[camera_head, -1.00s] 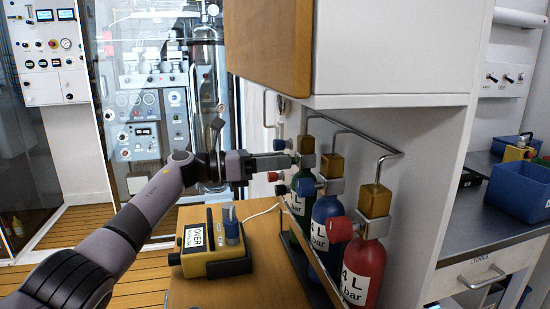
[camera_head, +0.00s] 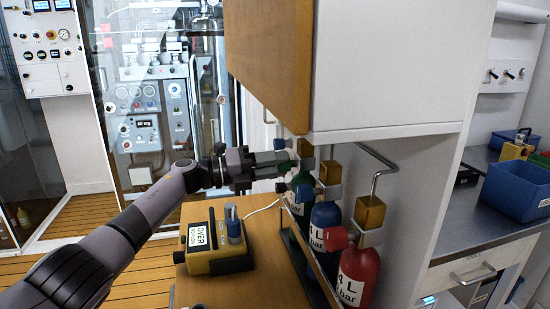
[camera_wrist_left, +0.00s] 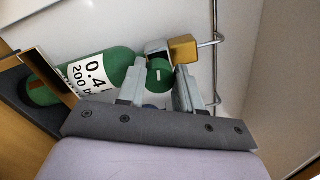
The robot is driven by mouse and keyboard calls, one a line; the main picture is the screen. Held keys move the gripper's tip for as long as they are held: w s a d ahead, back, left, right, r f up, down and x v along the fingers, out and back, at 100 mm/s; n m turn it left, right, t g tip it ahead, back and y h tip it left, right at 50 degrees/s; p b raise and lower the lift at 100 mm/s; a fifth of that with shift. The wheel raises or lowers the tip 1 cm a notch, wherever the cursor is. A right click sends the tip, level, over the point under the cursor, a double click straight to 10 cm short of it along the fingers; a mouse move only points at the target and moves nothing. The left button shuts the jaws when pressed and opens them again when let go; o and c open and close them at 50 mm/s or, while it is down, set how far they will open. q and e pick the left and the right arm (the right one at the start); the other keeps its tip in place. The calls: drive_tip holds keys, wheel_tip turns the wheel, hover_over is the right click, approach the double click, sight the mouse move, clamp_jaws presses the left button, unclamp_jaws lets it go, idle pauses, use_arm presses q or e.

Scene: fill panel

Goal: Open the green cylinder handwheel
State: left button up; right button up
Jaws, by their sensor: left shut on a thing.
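The green cylinder (camera_wrist_left: 102,72) stands farthest back in a row of gas cylinders; in the head view it is partly hidden by my gripper. Its round green handwheel (camera_wrist_left: 159,75) shows in the left wrist view, beside a metal valve block (camera_wrist_left: 157,48) with a brass-coloured block (camera_wrist_left: 183,48). My left gripper (camera_head: 282,166) reaches in from the left at valve height. Its two fingers (camera_wrist_left: 160,92) are on either side of the green handwheel and shut on it. My right gripper is not in view.
A blue cylinder (camera_head: 327,215) and a red cylinder (camera_head: 358,276) stand in front of the green one. A white and wooden cabinet (camera_head: 385,65) overhangs the valves. A yellow and black box (camera_head: 217,262) sits on the wooden top. Metal pipes (camera_head: 379,160) run behind.

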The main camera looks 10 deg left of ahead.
use_arm(q)
drive_tip(key=n+p, duration=0.4)
drive_tip(key=n, duration=0.4)
drive_tip(key=n+p, duration=0.4)
drive_tip(key=n, duration=0.5)
drive_tip(key=shift+s+f+t+y, duration=0.1)
drive_tip(key=shift+f+t+y, duration=0.1)
drive_tip(key=shift+t+y, duration=0.15)
drive_tip(key=n+p, duration=0.1)
drive_tip(key=n, duration=0.4)
drive_tip(key=shift+s+d+n+p, duration=0.1)
drive_tip(key=shift+n+p, duration=0.2)
drive_tip(key=shift+p, duration=0.05)
drive_tip(key=n, duration=0.4)
drive_tip(key=shift+s+f+n, duration=0.1)
drive_tip(key=shift+f+n, duration=0.05)
drive_tip(key=shift+n, duration=0.25)
drive_tip(key=o, duration=1)
drive_tip(key=shift+o, duration=0.2)
